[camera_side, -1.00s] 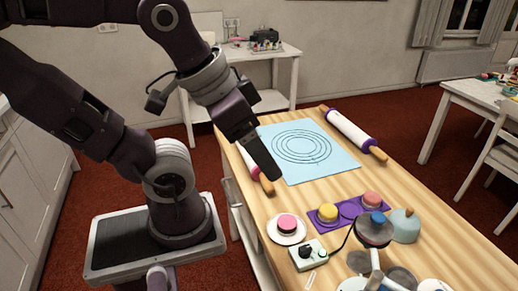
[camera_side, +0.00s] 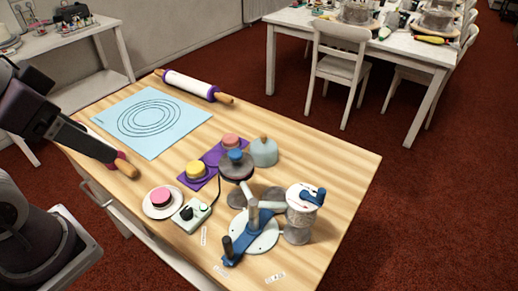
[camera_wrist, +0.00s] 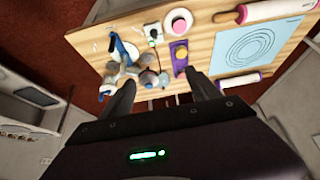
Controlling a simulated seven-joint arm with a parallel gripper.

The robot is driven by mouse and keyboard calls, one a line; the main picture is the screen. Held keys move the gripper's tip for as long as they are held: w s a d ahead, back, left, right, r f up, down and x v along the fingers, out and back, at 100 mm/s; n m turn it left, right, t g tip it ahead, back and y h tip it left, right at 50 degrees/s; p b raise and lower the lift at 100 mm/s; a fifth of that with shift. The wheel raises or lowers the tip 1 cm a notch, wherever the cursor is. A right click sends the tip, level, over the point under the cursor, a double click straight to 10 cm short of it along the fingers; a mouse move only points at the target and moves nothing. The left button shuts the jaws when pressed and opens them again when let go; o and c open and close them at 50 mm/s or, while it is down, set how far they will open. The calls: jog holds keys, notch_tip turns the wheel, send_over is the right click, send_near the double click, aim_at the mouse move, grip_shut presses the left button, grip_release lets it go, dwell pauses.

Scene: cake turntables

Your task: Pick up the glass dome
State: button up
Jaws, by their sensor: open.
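The glass dome (camera_side: 264,152) is a grey-green, see-through cover with a small wooden knob. In the side view it stands upright on the wooden table, right of the salmon cake and behind the grey turntable (camera_side: 236,168) with a blue piece on it. My gripper (camera_side: 122,158) is at the left of the side view, above the table's left edge and well apart from the dome. In the wrist view the jaws of my gripper (camera_wrist: 160,80) are spread with nothing between them. The dome is too small there to make out surely.
A purple mat (camera_side: 212,157) holds a yellow cake (camera_side: 196,170) and a salmon cake (camera_side: 230,141). A pink cake on a white plate (camera_side: 150,208), a control box (camera_side: 191,215) and a blue-armed stand (camera_side: 245,233) are nearby.

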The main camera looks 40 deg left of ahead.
dwell(0.4)
jog(key=o, duration=0.6)
jog(key=shift+o, duration=0.2)
